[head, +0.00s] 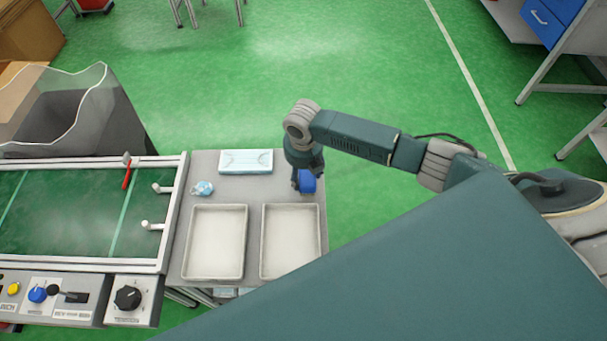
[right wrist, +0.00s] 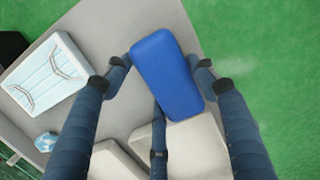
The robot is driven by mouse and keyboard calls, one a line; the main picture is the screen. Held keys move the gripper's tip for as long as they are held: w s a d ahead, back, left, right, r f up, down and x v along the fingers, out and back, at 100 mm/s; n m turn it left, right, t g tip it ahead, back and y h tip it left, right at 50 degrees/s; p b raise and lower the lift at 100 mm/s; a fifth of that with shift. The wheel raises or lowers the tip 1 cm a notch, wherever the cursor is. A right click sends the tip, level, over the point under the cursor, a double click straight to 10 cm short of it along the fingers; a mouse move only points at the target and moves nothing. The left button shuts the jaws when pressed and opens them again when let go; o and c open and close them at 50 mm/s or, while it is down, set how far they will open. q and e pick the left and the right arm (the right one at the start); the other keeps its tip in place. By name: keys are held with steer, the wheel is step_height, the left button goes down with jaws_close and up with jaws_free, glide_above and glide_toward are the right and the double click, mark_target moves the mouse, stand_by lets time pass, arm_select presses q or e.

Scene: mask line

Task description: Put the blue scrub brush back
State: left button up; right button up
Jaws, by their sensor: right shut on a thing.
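The blue scrub brush (head: 307,181) is at the far right corner of the grey side table (head: 199,170), under my right gripper (head: 305,178). In the right wrist view the brush (right wrist: 166,74) shows as a rounded blue block between the fingers of my right gripper (right wrist: 160,75), which is shut on it. I cannot tell whether the brush touches the table or hangs just above it. Its underside is hidden. My left gripper is not in view.
Two empty pale trays (head: 215,242) (head: 291,242) lie on the table's near half. A pack of light-blue masks (head: 246,161) and a small crumpled blue item (head: 203,188) lie behind them. A green conveyor (head: 70,215) with a red-handled hammer-like tool (head: 127,173) adjoins on the left.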

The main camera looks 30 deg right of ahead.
mark_target(303, 176)
steer(key=shift+f, duration=0.65)
steer(key=shift+f, duration=0.2)
steer(key=o, duration=1)
steer(key=shift+r, duration=0.15)
steer(key=r, duration=0.8)
steer(key=s+r, duration=0.1)
steer(key=r, duration=0.3)
steer(key=shift+s+a, duration=0.1)
steer(key=shift+a, duration=0.25)
